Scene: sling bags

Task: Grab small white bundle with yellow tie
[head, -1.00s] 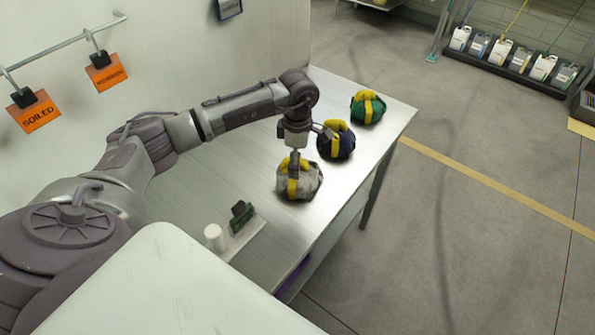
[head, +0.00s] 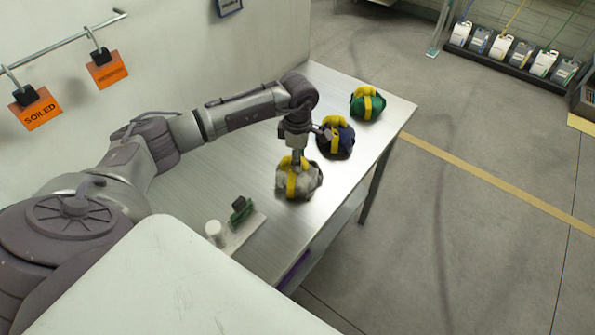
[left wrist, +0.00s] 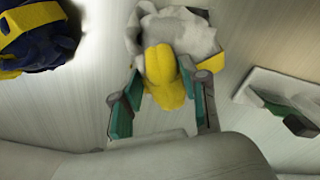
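The small white bundle (head: 309,182) with a yellow tie sits on the metal table, nearest of three bundles in the head view. My left gripper (head: 296,161) points down right above it. In the left wrist view the white bundle (left wrist: 172,30) is at top centre, with its yellow tie (left wrist: 163,75) reaching between the fingers. My left gripper (left wrist: 164,101) is open there, its teal-padded fingers on either side of the tie with gaps showing. The gripper hides part of the bundle's top in the head view. My right gripper is not in view.
A dark blue bundle (head: 343,143) with a yellow tie stands close behind, and a green one (head: 359,104) farther back. A small tray (head: 245,233) with a white cylinder (head: 214,229) and green item is at the near side. The table's (head: 205,178) left part is clear.

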